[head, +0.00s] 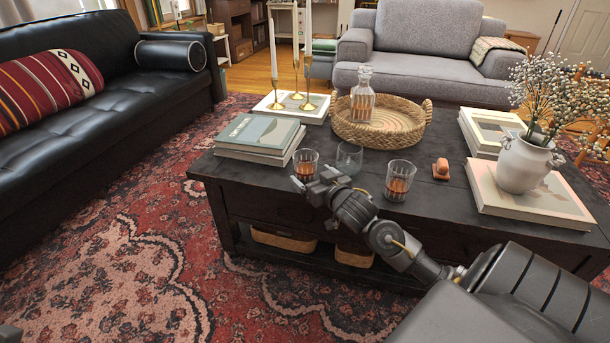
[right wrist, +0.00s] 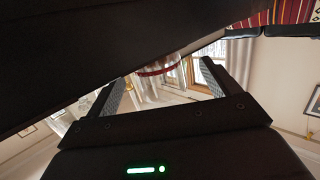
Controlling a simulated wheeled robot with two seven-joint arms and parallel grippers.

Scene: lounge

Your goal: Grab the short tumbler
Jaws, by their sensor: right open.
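Three glass tumblers stand near the front edge of the dark coffee table (head: 265,183). The left tumbler (head: 306,160) holds amber drink and looks short. The middle tumbler (head: 349,158) is clear and seems empty. The right tumbler (head: 399,178) holds amber drink and looks larger. My right gripper (head: 311,180) is open at the table's front edge, just in front of the left tumbler and hiding its lower part. In the right wrist view, the open fingers (right wrist: 164,73) have clear glass with a reddish curved band showing between them; contact cannot be told. My left gripper is out of view.
Books (head: 258,138) lie left of the tumblers. A woven tray (head: 420,120) with a decanter (head: 362,96) stands behind, near brass candlesticks (head: 308,103). A small orange-brown object (head: 441,168) and a white vase (head: 524,165) on a book are at right.

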